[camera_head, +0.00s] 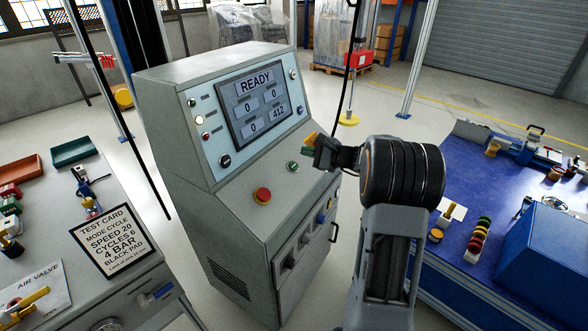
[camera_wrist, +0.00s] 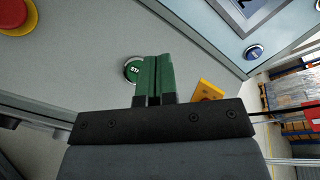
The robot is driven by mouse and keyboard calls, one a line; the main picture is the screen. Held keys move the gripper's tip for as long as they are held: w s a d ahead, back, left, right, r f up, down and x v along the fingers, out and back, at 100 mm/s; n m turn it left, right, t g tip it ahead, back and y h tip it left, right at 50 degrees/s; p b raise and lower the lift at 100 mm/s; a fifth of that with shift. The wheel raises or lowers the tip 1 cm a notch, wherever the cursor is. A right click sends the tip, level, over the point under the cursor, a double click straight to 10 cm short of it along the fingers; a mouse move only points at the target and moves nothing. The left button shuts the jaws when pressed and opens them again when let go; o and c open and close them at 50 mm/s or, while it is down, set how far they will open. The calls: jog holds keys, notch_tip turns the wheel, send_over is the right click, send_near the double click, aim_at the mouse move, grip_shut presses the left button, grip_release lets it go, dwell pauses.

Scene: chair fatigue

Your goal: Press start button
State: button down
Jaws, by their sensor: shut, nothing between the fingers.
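The green start button (camera_head: 293,166) sits on the sloped desk of the grey control cabinet (camera_head: 215,60), right of the red emergency stop (camera_head: 262,195). In the wrist view the round green button (camera_wrist: 132,70) shows letters "ST" and is partly covered by my fingers. My gripper (camera_head: 309,148) is shut and empty, just right of and above the button in the head view. In the wrist view my green fingertips (camera_wrist: 155,60) lie together beside the button's right part. I cannot tell whether they touch it. The screen (camera_head: 254,103) reads READY, with 0, 0, 0 and 412.
A yellow part (camera_wrist: 207,91) stands on the desk right of my fingers. A test card (camera_head: 110,240) lies on the left bench. A blue-topped workbench (camera_head: 470,190) with several parts stands at the right. Cables hang near the cabinet's left side.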

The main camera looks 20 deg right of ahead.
jog(key=shift+w+a+f+b, duration=0.3)
jog(key=shift+w+f+b, duration=0.15)
jog(key=shift+f, duration=0.35)
jog(key=shift+w+a+f+b, duration=0.35)
jog(key=shift+f+b, duration=0.25)
jog(key=shift+f, duration=0.15)
jog(key=shift+w+a+f+b, duration=0.25)
jog(key=shift+w+f+b, duration=0.2)
jog(key=shift+f, duration=0.35)
jog(key=shift+f, duration=0.15)
jog(key=shift+w+a+f+b, duration=0.15)
jog(key=shift+f+b, duration=0.1)
jog(key=shift+b, duration=0.35)
jog(key=shift+w+a+f+b, duration=0.1)
jog(key=shift+w+f+b, duration=0.05)
jog(key=shift+f+b, duration=0.2)
dwell(0.6)
jog(key=shift+r, duration=0.15)
jog(key=shift+s+d+r, duration=0.25)
jog(key=shift+s+r, duration=0.1)
jog(key=shift+r, duration=0.25)
jog(key=shift+p, duration=0.3)
jog(key=r, duration=0.1)
jog(key=s+d+r+p, duration=0.1)
jog(key=s+r+p, duration=0.1)
jog(key=r, duration=0.1)
jog(key=shift+s+d+r, duration=0.1)
jog(key=shift+d, duration=0.25)
